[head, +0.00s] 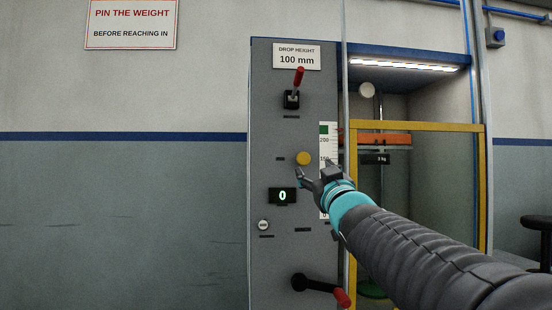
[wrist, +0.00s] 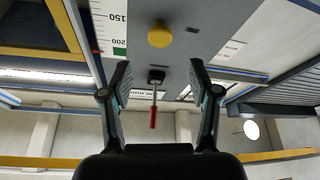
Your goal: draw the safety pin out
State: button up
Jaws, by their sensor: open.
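My gripper (head: 313,173) is open and empty in front of the grey control panel (head: 264,120), just below the yellow button (head: 303,158) in the head view. In the wrist view my gripper (wrist: 159,72) has its fingers spread wide, with the yellow button (wrist: 160,35) beyond the tips and the red lever (wrist: 153,117) showing between the fingers. I cannot pick out the safety pin for certain in either view. My arm hides the lower bay.
A yellow-framed guard (head: 420,126) stands before the bay. The panel bears a display reading 0 (head: 282,196), a red-handled crank (head: 318,287) and a round lock (head: 263,225). A black stool (head: 538,222) is at right.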

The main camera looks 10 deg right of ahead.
aim_at(303, 158)
jog(key=p+x, duration=0.1)
jog(key=x, duration=0.8)
jog(key=shift+w, duration=0.2)
jog(key=shift+c, duration=0.2)
grip_shut()
